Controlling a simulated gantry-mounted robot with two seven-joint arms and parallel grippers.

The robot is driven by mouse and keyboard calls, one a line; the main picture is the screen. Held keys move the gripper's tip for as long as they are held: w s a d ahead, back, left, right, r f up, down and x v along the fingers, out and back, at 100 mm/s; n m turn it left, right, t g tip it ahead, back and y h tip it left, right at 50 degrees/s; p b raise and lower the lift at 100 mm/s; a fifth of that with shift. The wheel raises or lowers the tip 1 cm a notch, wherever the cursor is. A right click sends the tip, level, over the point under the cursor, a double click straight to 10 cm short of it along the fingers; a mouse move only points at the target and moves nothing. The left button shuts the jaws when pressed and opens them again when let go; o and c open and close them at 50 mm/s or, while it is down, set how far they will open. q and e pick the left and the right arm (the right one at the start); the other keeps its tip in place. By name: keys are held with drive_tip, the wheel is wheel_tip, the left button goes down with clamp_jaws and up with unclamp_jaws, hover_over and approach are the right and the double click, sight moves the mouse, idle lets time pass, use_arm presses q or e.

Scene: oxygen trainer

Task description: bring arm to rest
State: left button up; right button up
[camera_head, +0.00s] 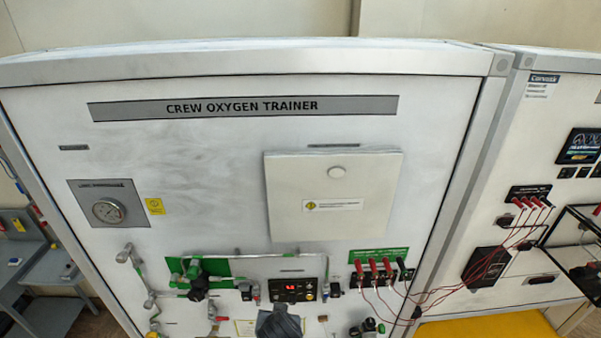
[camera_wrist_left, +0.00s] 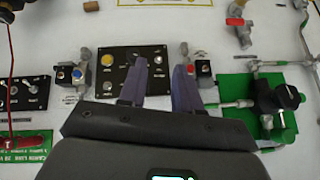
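My left gripper (camera_head: 280,318) shows as a dark shape at the bottom edge of the head view, just below the small black control panel (camera_head: 292,290) with a red lit display. In the left wrist view my left gripper (camera_wrist_left: 158,78) has two purple-grey fingers standing apart with an empty gap between them. The fingers are in front of the black control panel (camera_wrist_left: 120,65), which appears upside down there; I cannot tell whether they touch it. My right gripper is in neither view.
The white crew oxygen trainer board (camera_head: 210,150) fills the head view. A raised white cover (camera_head: 335,220), pressure gauge (camera_head: 108,211), pipes and a green valve plate (camera_wrist_left: 265,90) stick out from it. Red cables (camera_head: 430,295) run to the right-hand board. Grey shelving (camera_head: 55,268) stands left.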

use_arm(q)
drive_tip(key=s+a+f+g, duration=0.2)
drive_tip(key=s+a+f, duration=0.3)
drive_tip(key=s+f, duration=0.55)
drive_tip(key=s+a+f+g, duration=0.2)
drive_tip(key=s+a+f, duration=0.3)
drive_tip(key=s+f, duration=0.5)
drive_tip(key=s+a+r+m+h, duration=0.15)
drive_tip(key=s+a, duration=0.25)
drive_tip(key=s, duration=0.4)
drive_tip(key=w+v, duration=0.1)
drive_tip(key=v, duration=1.3)
drive_tip(key=shift+a+r, duration=0.15)
drive_tip(key=shift+a, duration=0.05)
drive_tip(key=shift+w, duration=0.15)
